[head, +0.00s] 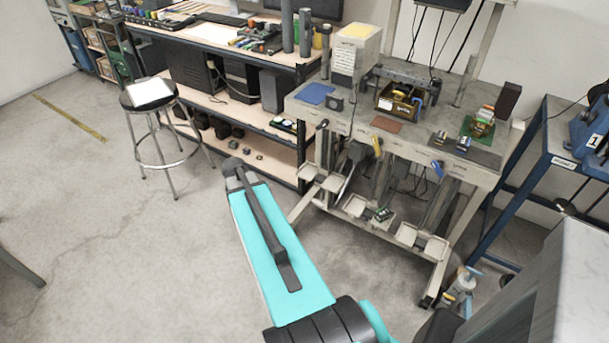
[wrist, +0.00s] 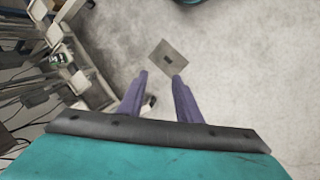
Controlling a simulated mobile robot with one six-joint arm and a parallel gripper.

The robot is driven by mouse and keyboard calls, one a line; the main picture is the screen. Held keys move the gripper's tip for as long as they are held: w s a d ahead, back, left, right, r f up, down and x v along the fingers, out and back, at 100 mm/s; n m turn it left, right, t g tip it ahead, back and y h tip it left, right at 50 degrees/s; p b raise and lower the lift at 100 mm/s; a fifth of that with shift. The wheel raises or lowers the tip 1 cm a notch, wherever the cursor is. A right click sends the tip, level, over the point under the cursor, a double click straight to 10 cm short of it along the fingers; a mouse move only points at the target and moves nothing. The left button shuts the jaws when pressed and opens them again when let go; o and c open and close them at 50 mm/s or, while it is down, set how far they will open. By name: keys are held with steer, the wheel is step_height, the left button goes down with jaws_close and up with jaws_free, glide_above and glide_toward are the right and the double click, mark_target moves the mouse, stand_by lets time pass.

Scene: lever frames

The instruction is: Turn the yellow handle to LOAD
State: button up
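A small yellow handle (head: 377,146) sits on the front edge of the grey workbench (head: 345,122) in the head view, pointing down and slightly tilted. Any LOAD marking is too small to read. My gripper (wrist: 160,76) shows in the wrist view with two purple fingers apart and nothing between them. It points down over the concrete floor, away from the handle. In the head view my turquoise arm reaches up from the bottom, in front of and left of the bench; the fingers are not visible there.
A black handle (head: 322,125) and a blue handle (head: 437,168) are on the same bench edge, either side of the yellow one. Pale trays (head: 355,206) stick out below. A stool (head: 150,104) stands left on open floor. A blue-framed table (head: 545,150) is at right.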

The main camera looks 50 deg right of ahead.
steer(key=s+a+f+n+g, duration=0.1)
steer(key=s+a+f+n, duration=0.1)
steer(key=s+a+f, duration=0.4)
steer(key=s+a+f+n+g+y, duration=0.1)
steer(key=s+a+f+n, duration=0.2)
steer(key=a, duration=1.2)
steer(key=s+a+f+n+g, duration=0.1)
steer(key=s+a+f+n, duration=0.2)
steer(key=s+a+f, duration=0.6)
step_height(320, 180, down, 3)
steer(key=shift+a+f+y, duration=0.1)
steer(key=shift+a+y, duration=0.2)
steer(key=shift+a, duration=0.7)
